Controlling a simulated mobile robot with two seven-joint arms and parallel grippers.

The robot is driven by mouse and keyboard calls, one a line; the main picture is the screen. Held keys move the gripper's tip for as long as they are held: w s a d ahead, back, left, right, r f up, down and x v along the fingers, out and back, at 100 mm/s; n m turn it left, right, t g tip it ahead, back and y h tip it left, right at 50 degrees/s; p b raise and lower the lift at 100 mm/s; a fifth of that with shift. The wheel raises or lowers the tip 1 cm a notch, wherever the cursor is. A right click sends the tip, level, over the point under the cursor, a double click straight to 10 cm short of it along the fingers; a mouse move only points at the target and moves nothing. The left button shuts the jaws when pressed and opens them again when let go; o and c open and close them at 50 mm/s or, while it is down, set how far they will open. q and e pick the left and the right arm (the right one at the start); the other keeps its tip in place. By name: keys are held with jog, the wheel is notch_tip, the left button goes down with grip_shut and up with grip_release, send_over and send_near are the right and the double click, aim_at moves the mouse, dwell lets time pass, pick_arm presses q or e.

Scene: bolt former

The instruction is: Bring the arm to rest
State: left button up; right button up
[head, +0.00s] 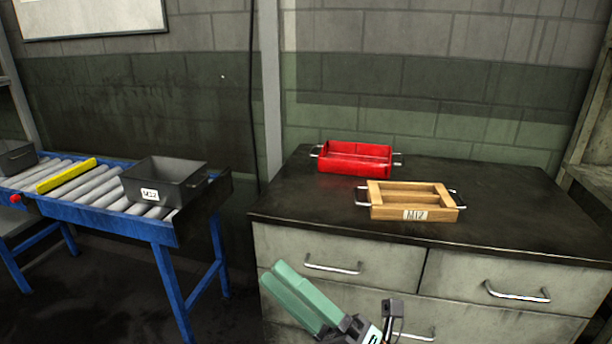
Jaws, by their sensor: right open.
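My right gripper (274,274) is at the bottom centre of the head view, in front of the grey drawer cabinet (390,263). Its green fingers point up and to the left. It is open, and I see nothing held in it. It is below the level of the cabinet top and apart from the boxes there. The rest of my right arm is mostly cut off by the lower edge. My left gripper is not in view.
On the dark cabinet top stand a red box (355,169) and a wooden box (412,212) labelled M12, both with metal handles. At left, a roller conveyor (140,228) carries a dark grey bin (163,190) and a yellow bar (66,175). The right cabinet top is clear.

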jog(key=w+d+f+m+t+h, duration=0.1)
jog(key=d+f+m+t+h, duration=0.1)
jog(key=d+f+m+h, duration=0.4)
jog(key=w+d+f+m+t+h, duration=0.1)
jog(key=f+m+h, duration=0.3)
jog(key=f+m, duration=0.5)
jog(key=w+d+f+m+t+h, duration=0.1)
jog(key=d+f+m+t+h, duration=0.1)
jog(key=d+f+m+h, duration=0.4)
jog(key=s+d+f+m+g+h, duration=0.1)
jog(key=s+d+f+m+g, duration=0.2)
jog(key=s+f, duration=0.45)
jog(key=s+f+m+g+h, duration=0.2)
jog(key=s+f+m+g, duration=0.25)
jog(key=f, duration=0.65)
pick_arm(q)
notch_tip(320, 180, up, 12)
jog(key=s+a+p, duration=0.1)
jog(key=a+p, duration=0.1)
jog(key=p, duration=1.4)
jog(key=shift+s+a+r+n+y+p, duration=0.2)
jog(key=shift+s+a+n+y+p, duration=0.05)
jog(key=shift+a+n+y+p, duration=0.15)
pick_arm(e)
jog(key=s+d+r+m, duration=0.1)
jog(key=d+r+m, duration=0.1)
jog(key=r, duration=1)
jog(key=shift+s+d+r+t+h, duration=0.2)
jog(key=shift+s+d+t+h, duration=0.15)
jog(key=shift+d, duration=0.25)
